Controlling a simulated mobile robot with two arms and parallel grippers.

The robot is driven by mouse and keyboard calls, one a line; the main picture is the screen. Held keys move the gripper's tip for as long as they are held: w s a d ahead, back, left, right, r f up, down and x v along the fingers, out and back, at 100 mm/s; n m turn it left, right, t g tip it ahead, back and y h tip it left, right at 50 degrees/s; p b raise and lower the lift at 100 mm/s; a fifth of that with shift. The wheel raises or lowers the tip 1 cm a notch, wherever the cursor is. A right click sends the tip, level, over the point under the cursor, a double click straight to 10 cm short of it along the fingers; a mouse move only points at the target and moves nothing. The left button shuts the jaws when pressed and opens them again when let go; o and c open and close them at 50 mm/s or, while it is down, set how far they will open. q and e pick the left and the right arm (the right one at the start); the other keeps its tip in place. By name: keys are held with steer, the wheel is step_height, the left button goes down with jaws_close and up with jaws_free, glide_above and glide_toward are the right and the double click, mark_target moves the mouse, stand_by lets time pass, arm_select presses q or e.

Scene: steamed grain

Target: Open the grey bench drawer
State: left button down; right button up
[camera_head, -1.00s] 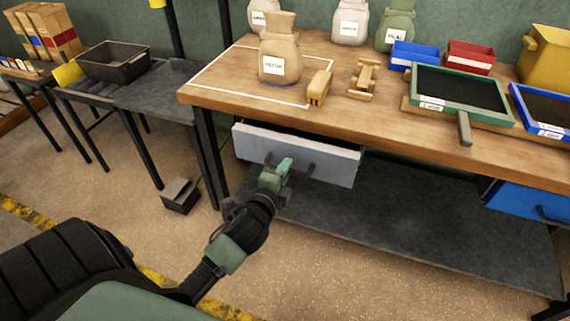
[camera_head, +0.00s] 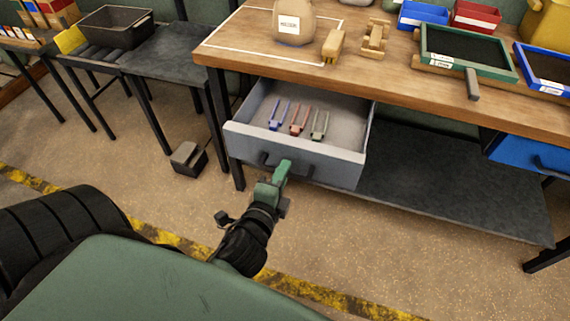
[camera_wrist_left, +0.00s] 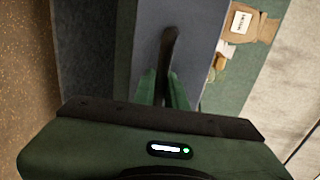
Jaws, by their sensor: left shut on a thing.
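The grey bench drawer (camera_head: 300,153) is pulled out from under the wooden bench top. Inside it lie a blue, a red and a green clip-like tool (camera_head: 299,119), side by side. My left gripper (camera_head: 283,171) is at the dark handle (camera_head: 264,160) on the drawer's front. In the left wrist view, the green fingers of my left gripper (camera_wrist_left: 164,88) are shut on the dark handle (camera_wrist_left: 169,48), against the grey drawer front (camera_wrist_left: 198,45). My right gripper is not in view.
A blue drawer (camera_head: 525,154) is at the right. A lower shelf (camera_head: 450,190) lies beneath. A small dark box (camera_head: 188,158) stands on the floor. The floor before the bench is clear.

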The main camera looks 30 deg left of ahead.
arm_select(q)
steer(key=c, duration=1.5)
jaws_free()
steer(key=shift+o, duration=0.2)
steer(key=shift+s, duration=0.15)
